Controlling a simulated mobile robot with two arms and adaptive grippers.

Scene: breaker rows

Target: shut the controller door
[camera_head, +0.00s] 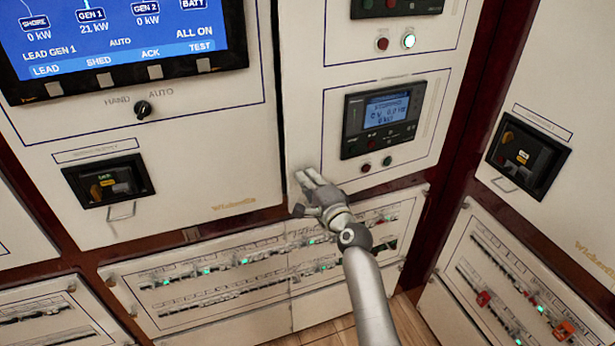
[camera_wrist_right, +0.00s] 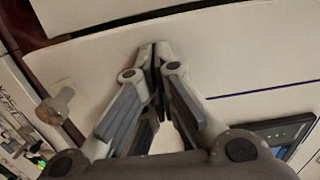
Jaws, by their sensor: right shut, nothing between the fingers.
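The controller door (camera_head: 340,105) is a cream panel carrying a dark controller unit (camera_head: 382,118) with a lit screen, in the middle right of the head view. A dark line runs down its left edge; I cannot tell whether the door is fully flush. My right gripper (camera_head: 304,181) is at the door's lower left corner, fingers together and empty. In the right wrist view the shut fingertips (camera_wrist_right: 155,48) are against or just in front of the cream door face (camera_wrist_right: 225,60); contact is unclear. The controller unit (camera_wrist_right: 285,132) shows at lower right there. My left gripper is out of view.
A cabinet door with a large blue display (camera_head: 120,35) is at left. Below are breaker rows (camera_head: 240,270) with green lights. Another cabinet (camera_head: 545,110) stands at right behind a dark red post (camera_head: 480,110). Wooden floor (camera_head: 335,330) shows at the bottom.

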